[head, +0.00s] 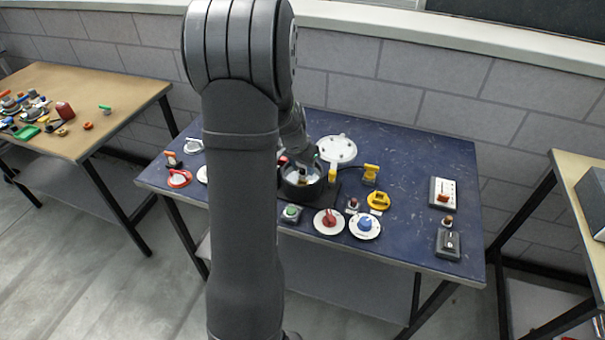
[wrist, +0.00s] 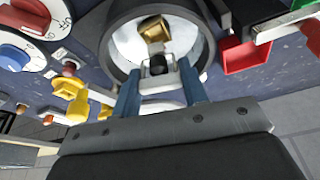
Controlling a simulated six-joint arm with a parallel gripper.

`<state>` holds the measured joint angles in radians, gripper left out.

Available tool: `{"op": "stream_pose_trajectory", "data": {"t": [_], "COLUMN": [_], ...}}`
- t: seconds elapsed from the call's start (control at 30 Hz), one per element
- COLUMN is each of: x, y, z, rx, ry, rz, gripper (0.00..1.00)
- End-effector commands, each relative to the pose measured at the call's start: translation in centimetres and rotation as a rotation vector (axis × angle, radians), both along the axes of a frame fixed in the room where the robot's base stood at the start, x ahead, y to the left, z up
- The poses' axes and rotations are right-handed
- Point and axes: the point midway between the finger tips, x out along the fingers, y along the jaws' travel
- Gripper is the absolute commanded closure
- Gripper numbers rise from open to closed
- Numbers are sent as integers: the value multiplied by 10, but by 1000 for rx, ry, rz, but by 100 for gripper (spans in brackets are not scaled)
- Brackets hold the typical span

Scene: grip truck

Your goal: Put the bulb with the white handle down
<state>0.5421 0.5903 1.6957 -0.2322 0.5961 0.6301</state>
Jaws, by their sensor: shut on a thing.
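My gripper (wrist: 158,82) has two blue fingers, and they are closed on a pale handle piece of the bulb with the white handle (wrist: 160,87), with a black rounded part showing between the fingertips. A dark round bowl (wrist: 118,25) with a pale inside lies just beyond the fingers in the wrist view, and a brass-coloured piece (wrist: 152,28) shows inside it. I cannot tell whether this piece joins the held thing. In the head view the bowl (head: 303,195) stands on the blue table, with my gripper at its opening, largely hidden by my arm.
On the blue table (head: 420,165), a white round plate (head: 338,149) lies behind the bowl. A red-knob dial (head: 328,221), a blue-knob dial (head: 364,226) and a yellow piece (head: 378,200) stand close by at right.

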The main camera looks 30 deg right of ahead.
Motion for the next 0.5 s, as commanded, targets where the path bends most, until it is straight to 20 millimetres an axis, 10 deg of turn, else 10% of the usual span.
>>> {"op": "stream_pose_trajectory", "data": {"t": [0.5], "x": [22], "y": [-18], "z": [64], "rx": [11], "ry": [5], "rz": [-157], "gripper": [84]}}
